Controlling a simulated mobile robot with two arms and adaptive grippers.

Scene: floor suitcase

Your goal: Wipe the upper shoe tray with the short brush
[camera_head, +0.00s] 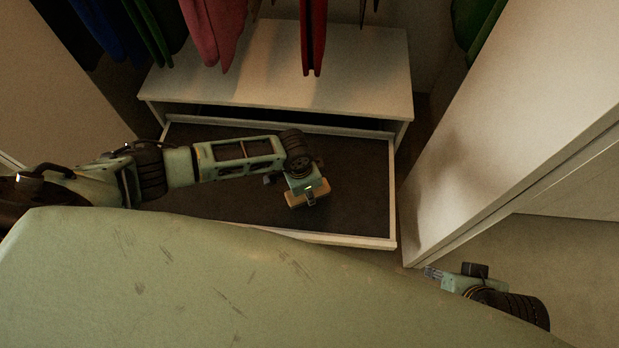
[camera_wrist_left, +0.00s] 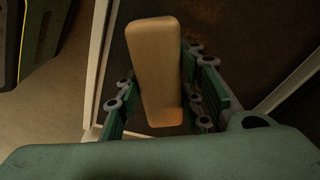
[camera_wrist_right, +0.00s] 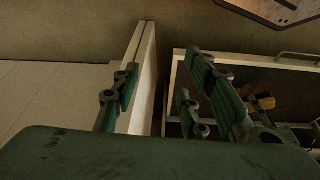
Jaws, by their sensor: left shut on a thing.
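The short brush (camera_head: 322,189) shows as a tan wooden block; its bristles are hidden. My left gripper (camera_head: 308,196) is shut on it, and the left wrist view shows the block (camera_wrist_left: 155,60) between the fingers. The upper shoe tray (camera_head: 350,205) is pulled out, with a dark floor and pale rim. The brush is over the right half of the tray; I cannot tell if it touches the floor. My right gripper (camera_head: 435,272) is outside the tray at lower right. In the right wrist view its fingers (camera_wrist_right: 160,90) are apart with nothing between them.
A white shelf top (camera_head: 290,70) is behind the tray, with several hanging clothes (camera_head: 215,30) above it. A white panel (camera_head: 500,130) stands close on the tray's right. The left part of the tray is under my left arm. Bare floor (camera_head: 565,250) lies at right.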

